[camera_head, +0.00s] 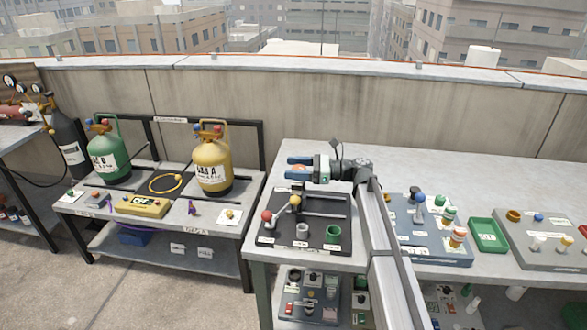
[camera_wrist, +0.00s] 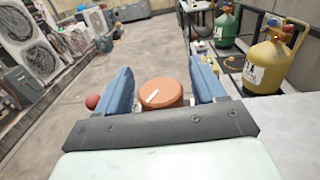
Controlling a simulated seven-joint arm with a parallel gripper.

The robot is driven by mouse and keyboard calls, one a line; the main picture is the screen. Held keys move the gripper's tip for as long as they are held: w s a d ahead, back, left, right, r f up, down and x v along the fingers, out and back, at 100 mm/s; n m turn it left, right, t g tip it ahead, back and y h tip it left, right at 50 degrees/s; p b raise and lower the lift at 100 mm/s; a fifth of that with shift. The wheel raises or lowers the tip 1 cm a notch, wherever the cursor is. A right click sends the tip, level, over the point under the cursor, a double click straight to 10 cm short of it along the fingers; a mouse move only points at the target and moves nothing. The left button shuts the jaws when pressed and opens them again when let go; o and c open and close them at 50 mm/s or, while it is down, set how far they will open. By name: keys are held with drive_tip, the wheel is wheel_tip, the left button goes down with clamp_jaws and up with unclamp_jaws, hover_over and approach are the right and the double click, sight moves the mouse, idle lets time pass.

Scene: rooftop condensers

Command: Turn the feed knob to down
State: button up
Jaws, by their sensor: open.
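A round orange-brown knob (camera_wrist: 161,92) with a white pointer mark shows between the two blue fingers in the wrist view. The mark lies slanted on its near left part. My gripper (camera_wrist: 162,88) is open, with a finger on each side of the knob and a visible gap on the right. In the head view my gripper (camera_head: 294,167) is above the back left of the dark panel (camera_head: 290,243), pointing left. An orange bit of the knob (camera_head: 298,167) shows between the fingers. I cannot read which label belongs to the knob.
The dark panel carries a red ball (camera_head: 266,216), a yellow ball (camera_head: 295,201), a grey cup (camera_head: 302,231) and a green cup (camera_head: 333,233). A blue-grey panel (camera_head: 435,244) and green tray (camera_head: 488,235) stand right. A yellow cylinder (camera_head: 212,165) stands on the left bench.

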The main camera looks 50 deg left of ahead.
drive_tip(key=shift+s+a, duration=0.15)
drive_tip(key=shift+s, duration=0.05)
drive_tip(key=shift+c, duration=0.3)
drive_tip(key=c, duration=0.9)
